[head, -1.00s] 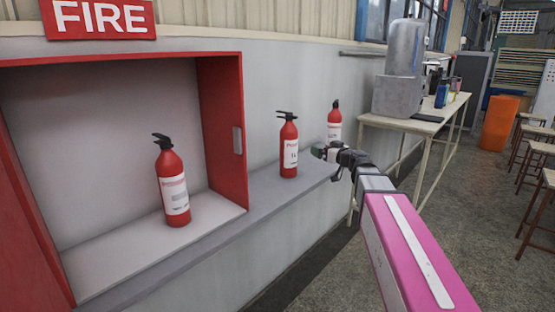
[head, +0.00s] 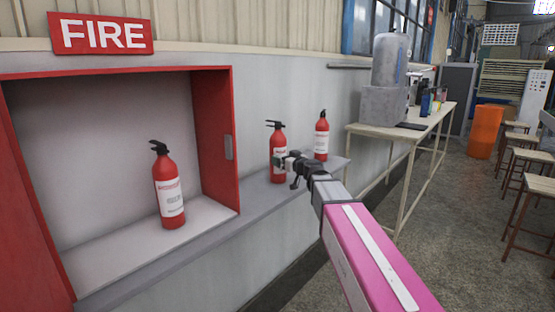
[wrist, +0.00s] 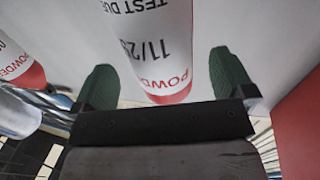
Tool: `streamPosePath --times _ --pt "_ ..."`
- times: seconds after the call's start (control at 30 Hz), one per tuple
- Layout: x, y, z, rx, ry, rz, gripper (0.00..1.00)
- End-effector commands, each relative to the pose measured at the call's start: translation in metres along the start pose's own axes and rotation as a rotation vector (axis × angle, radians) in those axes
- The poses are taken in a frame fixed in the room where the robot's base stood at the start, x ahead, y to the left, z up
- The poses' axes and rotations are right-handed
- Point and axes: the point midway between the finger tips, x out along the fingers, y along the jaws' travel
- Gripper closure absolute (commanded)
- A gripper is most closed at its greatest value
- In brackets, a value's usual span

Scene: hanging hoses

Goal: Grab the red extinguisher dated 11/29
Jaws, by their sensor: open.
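The middle red extinguisher (head: 278,142) stands upright on the grey ledge, with a black handle on top. In the wrist view it appears upside down (wrist: 165,90), and its white label reads "TEST DUE" and "11/2"; the last digit is unclear at the label's edge. My gripper (head: 284,162) is in front of its right side in the head view. The gripper's green fingers (wrist: 162,75) are open, one on each side of the extinguisher in the picture. I see no contact. Two other red extinguishers stand in the red cabinet (head: 170,190) and farther right on the ledge (head: 321,137).
The red cabinet (head: 217,140) is open at the left, under a FIRE sign (head: 100,34). The ledge (head: 235,205) runs along the wall. A table (head: 420,122) with a grey machine (head: 387,85) stands at the right, and stools stand beyond it.

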Motion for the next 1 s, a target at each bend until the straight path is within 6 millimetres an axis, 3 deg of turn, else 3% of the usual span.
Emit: streamPosePath --times 0.43,0.7,0.9,1.0 --pt "0.05 0.001 -0.004 0.0 0.0 -0.001 0.0" --pt "0.052 0.0 -0.004 0.0 0.0 0.0 0.0" --pt "0.051 0.0 -0.004 0.0 0.0 0.0 0.65" --pt "0.051 0.0 -0.005 0.001 0.002 0.0 0.91"
